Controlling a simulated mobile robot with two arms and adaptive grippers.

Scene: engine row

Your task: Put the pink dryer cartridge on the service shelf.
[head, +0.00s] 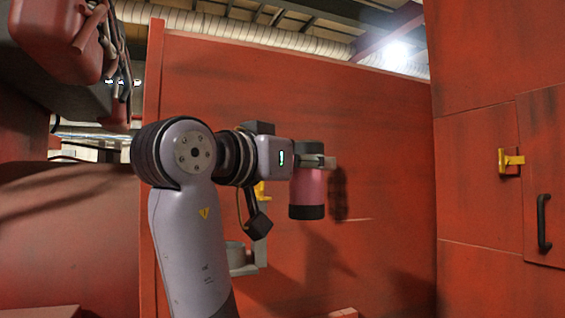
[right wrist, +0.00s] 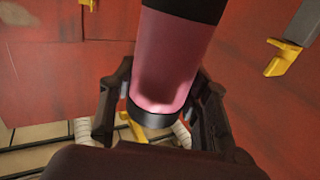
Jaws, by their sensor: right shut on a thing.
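The pink dryer cartridge (head: 307,187) is a pink cylinder with a black lower end, hanging roughly upright in the head view, in front of a red wall. My right gripper (head: 318,161) is shut on it near its upper part. In the right wrist view the cartridge (right wrist: 172,55) is between the two dark fingers of the gripper (right wrist: 160,115), with a dark band at each end. My left gripper is not in view. I cannot tell for certain which surface is the service shelf.
A grey bracket-like ledge (head: 244,262) on the wall is partly hidden behind my arm. The right wall has a yellow latch (head: 510,161) and a black handle (head: 543,222). Red machinery with hoses (head: 62,40) hangs at upper left. Open space surrounds the cartridge.

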